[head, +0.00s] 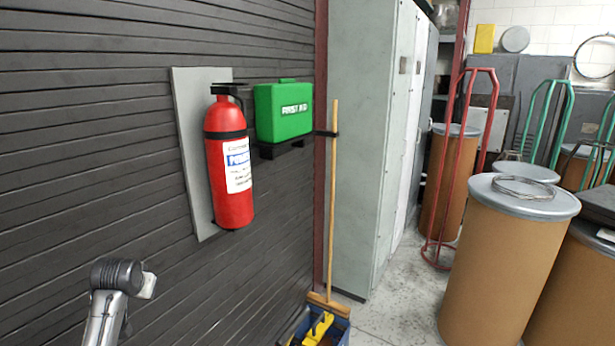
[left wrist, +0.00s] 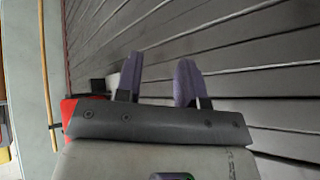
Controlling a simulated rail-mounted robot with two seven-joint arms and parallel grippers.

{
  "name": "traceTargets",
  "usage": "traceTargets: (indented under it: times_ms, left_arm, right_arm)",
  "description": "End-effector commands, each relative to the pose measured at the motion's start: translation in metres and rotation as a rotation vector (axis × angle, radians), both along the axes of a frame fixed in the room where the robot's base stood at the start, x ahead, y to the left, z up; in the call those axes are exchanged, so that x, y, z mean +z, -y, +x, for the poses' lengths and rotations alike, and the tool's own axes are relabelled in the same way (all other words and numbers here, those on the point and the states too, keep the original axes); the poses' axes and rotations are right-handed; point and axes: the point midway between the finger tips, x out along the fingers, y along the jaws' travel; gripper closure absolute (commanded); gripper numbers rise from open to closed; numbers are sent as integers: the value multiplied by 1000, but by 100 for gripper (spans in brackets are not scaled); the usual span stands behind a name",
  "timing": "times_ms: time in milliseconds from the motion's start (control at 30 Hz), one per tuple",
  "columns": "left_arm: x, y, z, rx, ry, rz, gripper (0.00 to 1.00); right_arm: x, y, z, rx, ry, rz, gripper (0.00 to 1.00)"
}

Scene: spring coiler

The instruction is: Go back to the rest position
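My left gripper (left wrist: 158,82) shows in the left wrist view with its two purple-grey fingers apart and nothing between them. Dark slatted wall lies beyond the fingers. In the head view a grey part of my left arm (head: 112,290) rises at the lower left, in front of the wall and below the fire extinguisher; the fingers cannot be made out there. My right gripper is in neither view.
A red fire extinguisher (head: 228,165) and a green first aid box (head: 283,112) hang on the slatted wall (head: 90,150). A broom (head: 333,200) stands beside grey cabinets (head: 362,150). Brown drums (head: 495,265) and a red hand truck (head: 462,165) are at right.

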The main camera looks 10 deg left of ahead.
Motion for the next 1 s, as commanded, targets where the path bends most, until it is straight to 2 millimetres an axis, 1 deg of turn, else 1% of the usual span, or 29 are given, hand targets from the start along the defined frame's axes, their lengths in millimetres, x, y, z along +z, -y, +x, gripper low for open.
traceTargets:
  times_ms: [33, 67, 100, 167, 233, 267, 300, 367, 400, 467, 500, 567, 600, 667, 700, 767, 800, 900, 1000]
  left_arm:
    - [14, 21, -3, -18, 53, 29, 64]
    - [20, 34, -6, -29, 84, 44, 64]
    - [27, 51, -11, -45, 120, 62, 64]
    - [32, 78, -22, -77, 168, 86, 64]
    - [32, 112, -40, -125, 211, 109, 64]
    - [30, 127, -49, -149, 226, 116, 64]
    - [25, 148, -62, -184, 242, 124, 64]
    - [15, 178, -87, -241, 257, 129, 64]
    - [7, 198, -105, -277, 262, 129, 64]
    - [-6, 223, -133, -325, 261, 116, 64]
    - [-15, 237, -152, -353, 255, 104, 64]
    - [-30, 256, -180, -389, 235, 78, 64]
    - [-41, 268, -198, -409, 216, 58, 64]
    - [-57, 282, -226, -433, 178, 24, 64]
    - [-69, 290, -244, -446, 146, 0, 64]
    - [-89, 300, -270, -457, 84, -36, 64]
    - [-104, 305, -286, -460, 39, -59, 64]
    - [-135, 313, -321, -460, -66, -106, 64]
    - [-156, 318, -353, -453, -151, -141, 64]
  right_arm:
    - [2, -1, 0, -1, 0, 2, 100]
    - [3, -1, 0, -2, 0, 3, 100]
    - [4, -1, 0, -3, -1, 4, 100]
    - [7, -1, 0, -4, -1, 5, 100]
    - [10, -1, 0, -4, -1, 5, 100]
    - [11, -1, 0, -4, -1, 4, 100]
    - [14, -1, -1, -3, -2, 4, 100]
    - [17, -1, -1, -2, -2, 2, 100]
    - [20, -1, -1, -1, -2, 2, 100]
    - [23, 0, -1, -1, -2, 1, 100]
    - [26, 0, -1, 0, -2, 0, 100]
    - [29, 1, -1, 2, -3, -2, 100]
    - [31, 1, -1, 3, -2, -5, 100]
    - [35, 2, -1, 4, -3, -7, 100]
    - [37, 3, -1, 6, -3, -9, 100]
    - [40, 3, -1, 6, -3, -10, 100]
    - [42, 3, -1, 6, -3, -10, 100]
    - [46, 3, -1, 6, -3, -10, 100]
    - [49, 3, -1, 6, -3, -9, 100]
